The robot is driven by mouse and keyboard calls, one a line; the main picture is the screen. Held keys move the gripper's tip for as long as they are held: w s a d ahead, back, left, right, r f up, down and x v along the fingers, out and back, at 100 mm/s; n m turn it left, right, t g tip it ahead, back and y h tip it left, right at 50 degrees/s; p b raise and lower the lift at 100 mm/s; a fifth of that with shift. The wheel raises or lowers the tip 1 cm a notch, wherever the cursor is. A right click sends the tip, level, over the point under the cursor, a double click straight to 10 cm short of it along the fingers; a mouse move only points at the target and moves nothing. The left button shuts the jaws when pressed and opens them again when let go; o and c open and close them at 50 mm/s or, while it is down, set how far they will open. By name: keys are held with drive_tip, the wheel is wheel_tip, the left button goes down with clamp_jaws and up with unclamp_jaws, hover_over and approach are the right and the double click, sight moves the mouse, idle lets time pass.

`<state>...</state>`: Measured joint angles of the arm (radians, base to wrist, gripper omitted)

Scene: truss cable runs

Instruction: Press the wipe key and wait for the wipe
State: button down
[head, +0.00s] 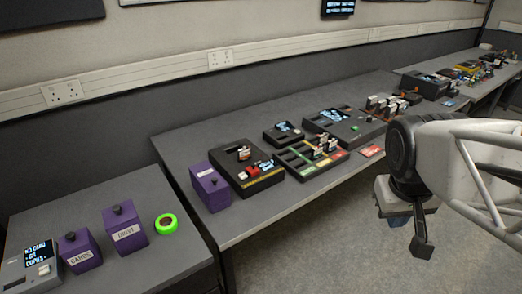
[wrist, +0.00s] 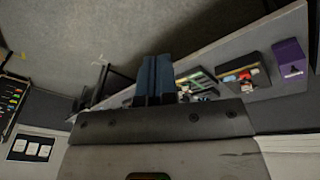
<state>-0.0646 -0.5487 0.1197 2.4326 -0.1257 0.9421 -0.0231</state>
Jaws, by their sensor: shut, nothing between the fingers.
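No label reading "wipe" is legible, so I cannot tell for certain which key is the wipe key. A black device (head: 232,160) on the long bench has a red key (head: 253,169), a light key beside it, a small lit screen and a yellow stripe along its front. It also shows at the right of the wrist view (wrist: 257,66). My gripper (head: 398,220) hangs in front of the bench over the floor, well right of this device and apart from it. Its blue fingers (wrist: 154,62) are shut together and empty in the wrist view.
A purple box (head: 209,187) stands left of the device. A coloured tray (head: 318,166) and a larger screened device (head: 342,127) stand to its right. The near bench (head: 120,265) holds two labelled purple boxes, a green ring and a grey screened unit. The bench front strip is clear.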

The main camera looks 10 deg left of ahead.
drive_tip(key=w+a+n+h, duration=0.2)
drive_tip(key=w+a+n, duration=0.25)
drive_tip(key=w, duration=0.85)
drive_tip(key=n+t+h, duration=0.3)
drive_tip(key=n+t, duration=0.2)
drive_tip(key=n, duration=0.8)
hover_over(243, 176)
wheel_tip(243, 176, down, 15)
drive_tip(key=shift+w+r, duration=0.15)
drive_tip(key=shift+f, duration=4.35)
